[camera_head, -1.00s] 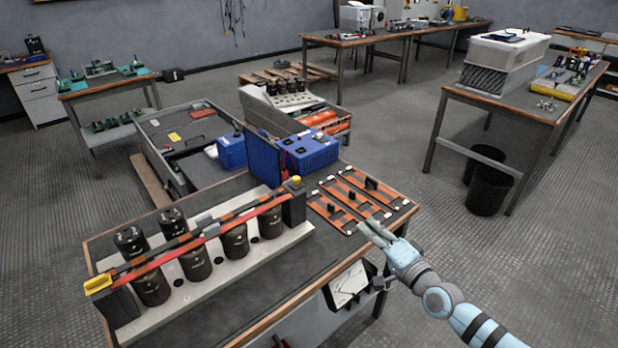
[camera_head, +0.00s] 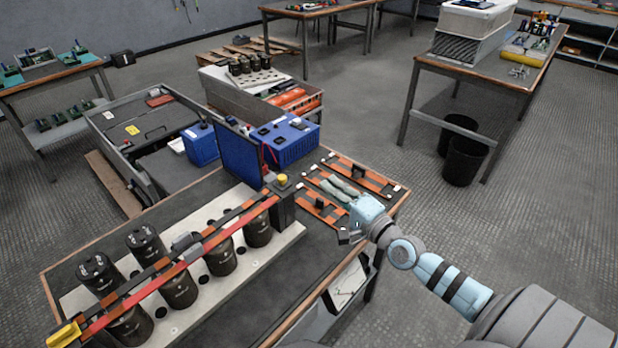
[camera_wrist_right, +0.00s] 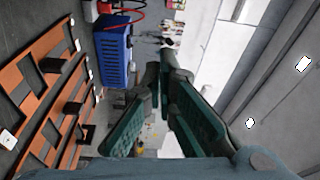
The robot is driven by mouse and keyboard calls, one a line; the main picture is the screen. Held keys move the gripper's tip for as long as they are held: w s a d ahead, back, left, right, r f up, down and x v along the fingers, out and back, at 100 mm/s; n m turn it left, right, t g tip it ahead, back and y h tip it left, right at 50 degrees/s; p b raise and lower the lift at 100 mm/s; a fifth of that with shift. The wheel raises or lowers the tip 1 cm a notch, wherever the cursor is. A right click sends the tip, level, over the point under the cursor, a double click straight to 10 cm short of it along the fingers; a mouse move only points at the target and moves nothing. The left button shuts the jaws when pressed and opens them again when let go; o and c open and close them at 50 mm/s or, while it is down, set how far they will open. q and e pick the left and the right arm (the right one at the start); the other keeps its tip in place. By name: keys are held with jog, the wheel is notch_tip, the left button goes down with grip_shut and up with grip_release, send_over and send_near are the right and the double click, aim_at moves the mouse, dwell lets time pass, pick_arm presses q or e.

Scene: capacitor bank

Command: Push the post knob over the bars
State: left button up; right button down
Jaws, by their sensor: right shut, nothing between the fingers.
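The bars, one red and one dark with orange parts (camera_head: 180,264), run on a slant above a row of black capacitors (camera_head: 222,257) on a pale base. A yellow knob (camera_head: 282,180) tops the dark post (camera_head: 281,208) at their far right end. A second yellow piece (camera_head: 64,333) sits at the near left end. My right gripper (camera_head: 332,186) is shut and empty, above the orange strips and right of the far post, apart from it. Its dark green fingers (camera_wrist_right: 160,75) also show in the right wrist view. My left gripper is not in view.
Orange strips with dark handles (camera_head: 362,175) lie under and around my right gripper. A blue box (camera_head: 290,138) and an upright blue panel (camera_head: 238,152) stand behind the far post. The bench top in front of the capacitor base is clear.

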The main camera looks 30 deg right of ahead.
aim_at(282, 181)
jog(key=w+b, duration=0.3)
jog(key=w, duration=0.7)
pick_arm(q)
jog(key=p, duration=0.3)
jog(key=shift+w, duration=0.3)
pick_arm(e)
jog(key=a, duration=0.1)
jog(key=s+a, duration=0.1)
jog(key=a, duration=0.1)
jog(key=s+a, duration=0.1)
jog(key=shift+a+f, duration=0.1)
jog(key=shift+a, duration=0.1)
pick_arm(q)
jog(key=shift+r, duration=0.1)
